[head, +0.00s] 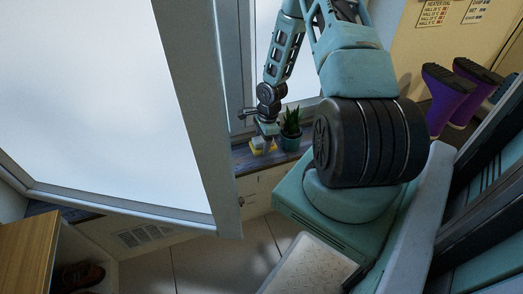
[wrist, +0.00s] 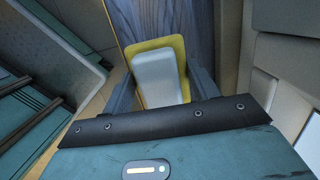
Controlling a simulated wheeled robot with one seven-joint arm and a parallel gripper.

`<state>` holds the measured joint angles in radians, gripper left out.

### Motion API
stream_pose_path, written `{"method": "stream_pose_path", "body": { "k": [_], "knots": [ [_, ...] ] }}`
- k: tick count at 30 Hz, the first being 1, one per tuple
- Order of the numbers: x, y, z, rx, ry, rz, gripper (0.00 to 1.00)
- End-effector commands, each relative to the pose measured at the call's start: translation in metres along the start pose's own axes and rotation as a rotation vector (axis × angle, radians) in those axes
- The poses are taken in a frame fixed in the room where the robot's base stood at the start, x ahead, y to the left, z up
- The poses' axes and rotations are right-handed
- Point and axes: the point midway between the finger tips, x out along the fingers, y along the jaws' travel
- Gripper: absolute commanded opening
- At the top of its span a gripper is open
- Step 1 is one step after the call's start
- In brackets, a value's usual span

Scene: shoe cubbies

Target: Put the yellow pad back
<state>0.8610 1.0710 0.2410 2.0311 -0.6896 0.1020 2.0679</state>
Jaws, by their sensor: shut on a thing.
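The yellow pad (head: 257,149) is at the dark window sill (head: 240,160), left of a potted plant. In the wrist view the yellow pad (wrist: 181,52) shows as a rim around a pale grey block (wrist: 156,75) on its face. My gripper (head: 264,142) points down from above, shut on the pad by this block. In the wrist view its two fingers (wrist: 162,88) flank the block. The dark streaked sill (wrist: 155,22) lies beyond the pad. I cannot tell whether the pad touches the sill. Its near edge is hidden by my gripper.
A spiky plant in a teal pot (head: 290,138) stands close to the right of my gripper. A large open window sash (head: 228,180) juts into the room on the left. A wooden cubby (head: 30,245) with shoes is at lower left.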

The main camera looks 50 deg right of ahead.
Motion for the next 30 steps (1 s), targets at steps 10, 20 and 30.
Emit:
{"method": "stream_pose_path", "body": {
  "k": [10, 20, 30],
  "knots": [
    [0.037, 0.000, -0.005, -0.001, -0.001, 0.000, 0.34],
    [0.037, 0.000, -0.005, 0.001, -0.001, -0.001, 0.67],
    [0.036, 0.000, -0.005, 0.000, -0.001, -0.001, 0.81]
  ]
}}
